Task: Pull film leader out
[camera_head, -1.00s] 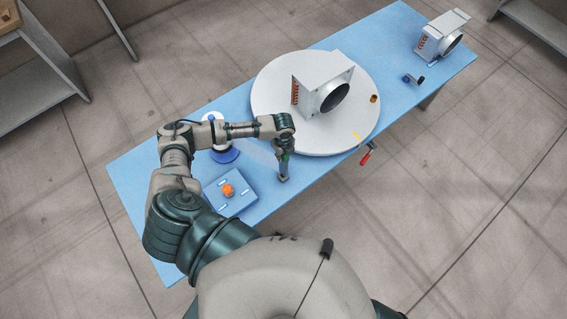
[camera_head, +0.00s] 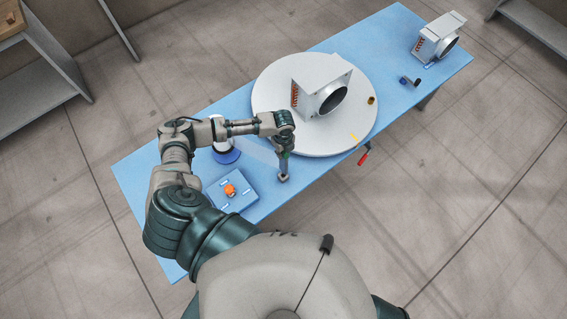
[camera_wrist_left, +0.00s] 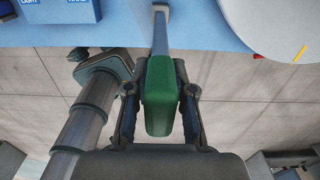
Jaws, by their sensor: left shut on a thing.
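A film roll (camera_head: 224,150), white with a blue base, stands on the blue table behind my left forearm, which partly hides it. A pale, see-through strip (camera_head: 262,154), which looks like the film leader, runs right from the roll towards my left gripper; its end is unclear. My left gripper (camera_head: 284,153) points down over the table's front part. In the left wrist view it is shut on a green handle (camera_wrist_left: 161,102) with a grey shaft (camera_wrist_left: 160,40). I cannot tell whether the strip touches this tool. My right gripper is not in view.
A white turntable (camera_head: 270,95) carries a grey box unit (camera_head: 325,75) with a round opening. A red crank handle (camera_head: 363,157) juts from the front edge. A blue box (camera_head: 240,202) with an orange knob (camera_head: 230,189) stands front left. A second unit (camera_head: 435,40) is far right.

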